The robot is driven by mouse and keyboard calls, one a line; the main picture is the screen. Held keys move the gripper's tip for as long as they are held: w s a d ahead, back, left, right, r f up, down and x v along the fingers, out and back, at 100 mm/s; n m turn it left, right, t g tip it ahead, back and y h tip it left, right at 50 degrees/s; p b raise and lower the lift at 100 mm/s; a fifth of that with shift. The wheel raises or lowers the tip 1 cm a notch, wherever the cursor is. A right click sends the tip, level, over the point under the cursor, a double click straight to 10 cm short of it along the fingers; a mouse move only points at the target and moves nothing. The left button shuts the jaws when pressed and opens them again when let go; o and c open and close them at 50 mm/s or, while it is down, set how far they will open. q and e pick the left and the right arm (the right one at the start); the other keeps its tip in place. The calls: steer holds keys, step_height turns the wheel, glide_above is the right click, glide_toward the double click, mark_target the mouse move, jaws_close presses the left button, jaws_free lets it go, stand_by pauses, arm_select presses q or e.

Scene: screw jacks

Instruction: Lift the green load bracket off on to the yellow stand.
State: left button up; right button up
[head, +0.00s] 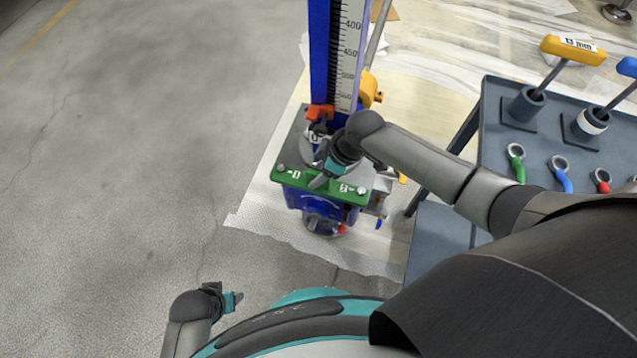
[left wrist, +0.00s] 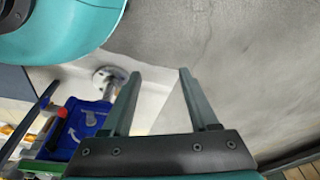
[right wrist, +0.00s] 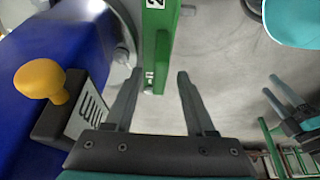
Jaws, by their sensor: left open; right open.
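The green load bracket (head: 300,182) is a flat bar with white labels and bolts, across the front of the blue screw jack (head: 322,60). My right gripper (head: 324,180) is at the bracket in the head view. In the right wrist view its jaws (right wrist: 158,74) are open, with the bracket (right wrist: 160,40) between them in the picture; I cannot tell whether it is within reach of both fingers. My left gripper (head: 234,301) is open and empty, low and left of the jack; its jaws (left wrist: 160,74) face bare floor. I cannot make out the yellow stand.
A dark tool cart (head: 497,120) stands at right with a yellow-handled tool (head: 572,49), a blue-handled one (head: 628,68) and several ring-ended tools. A yellow knob (right wrist: 40,78) is close left of my right fingers. The grey floor (head: 130,150) at left is clear.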

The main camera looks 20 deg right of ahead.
steer(key=shift+w+a+f, duration=0.1)
steer(key=shift+f, duration=0.25)
steer(key=shift+c, duration=0.4)
jaws_close()
stand_by(0.9)
steer(key=shift+w+r, duration=0.1)
